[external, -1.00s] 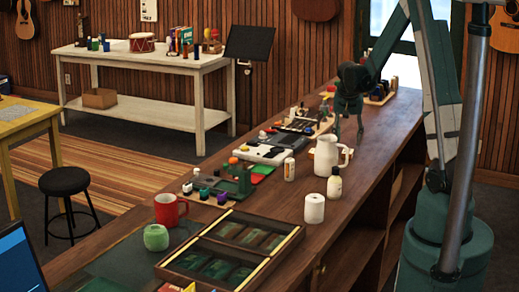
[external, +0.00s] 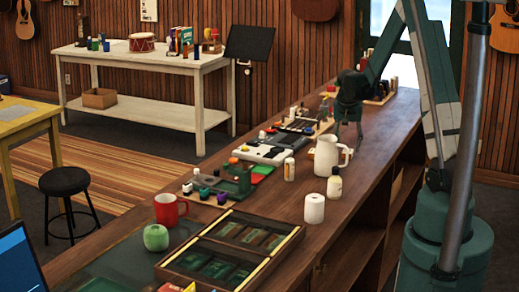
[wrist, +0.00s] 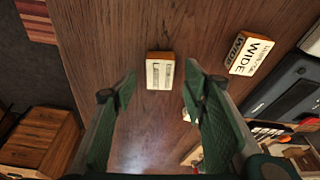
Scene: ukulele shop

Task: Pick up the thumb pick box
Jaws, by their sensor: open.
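My gripper (external: 348,136) is open and empty, fingers pointing down over the far part of the long wooden counter (external: 285,215). In the wrist view its two fingers (wrist: 161,78) stand apart on either side of a small box with a white label and orange-brown side (wrist: 160,73). The box lies on the counter just beyond the fingertips, apart from them. A second small box (wrist: 249,55), with a white label reading "WIDE", lies to its right. The print on the first box is too blurred to tell which is the thumb pick box. I cannot make out either box in the external view.
A white pitcher (external: 326,156), a small bottle (external: 334,186) and a white roll (external: 314,208) stand nearer on the counter. A dark case (wrist: 285,85) and small items lie right of the boxes in the wrist view. Bare wood surrounds the first box.

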